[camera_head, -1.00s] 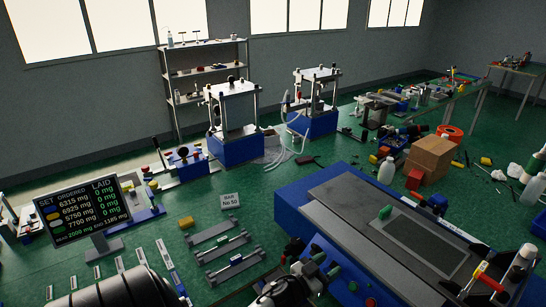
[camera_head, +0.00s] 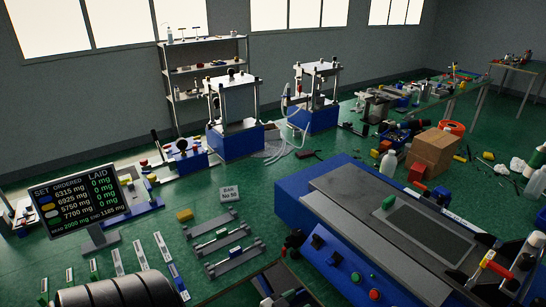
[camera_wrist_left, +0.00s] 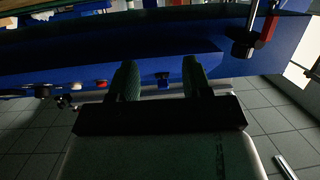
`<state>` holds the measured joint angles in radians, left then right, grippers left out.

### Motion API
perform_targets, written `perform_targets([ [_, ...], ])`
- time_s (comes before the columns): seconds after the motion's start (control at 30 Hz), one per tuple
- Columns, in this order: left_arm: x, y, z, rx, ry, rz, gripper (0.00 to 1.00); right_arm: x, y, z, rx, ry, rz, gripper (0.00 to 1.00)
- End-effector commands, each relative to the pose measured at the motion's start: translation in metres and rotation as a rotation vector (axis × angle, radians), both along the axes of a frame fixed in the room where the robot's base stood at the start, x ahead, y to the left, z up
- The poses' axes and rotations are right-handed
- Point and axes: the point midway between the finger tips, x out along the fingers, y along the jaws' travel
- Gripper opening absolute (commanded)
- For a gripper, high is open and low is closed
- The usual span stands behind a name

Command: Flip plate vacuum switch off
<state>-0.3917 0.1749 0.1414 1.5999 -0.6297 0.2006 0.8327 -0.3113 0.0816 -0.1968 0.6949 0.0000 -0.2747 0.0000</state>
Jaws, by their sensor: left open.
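The blue machine (camera_head: 290,195) at right carries a grey plate with a dark panel and a green knob (camera_head: 389,202). My right gripper is not in view.
Grey racks (camera_head: 222,243), a yellow block (camera_head: 185,215) and a display screen (camera_head: 80,208) stand to the left. Some green bench is clear between.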

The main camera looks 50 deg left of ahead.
Motion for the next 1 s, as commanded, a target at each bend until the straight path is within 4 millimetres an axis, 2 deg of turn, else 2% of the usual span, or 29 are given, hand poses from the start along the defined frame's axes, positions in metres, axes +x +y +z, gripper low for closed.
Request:
perform_targets([
  [0.1, -0.005, -0.002, -0.026, -0.001, 0.048, 0.012, 0.49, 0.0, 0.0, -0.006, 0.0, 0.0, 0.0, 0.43],
  [0.57, -0.033, -0.014, -0.113, 0.01, 0.235, 0.037, 0.49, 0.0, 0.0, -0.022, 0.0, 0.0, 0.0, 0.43],
  [1.0, -0.07, -0.028, -0.192, 0.03, 0.423, 0.041, 0.49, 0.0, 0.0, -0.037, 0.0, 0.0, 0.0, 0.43],
])
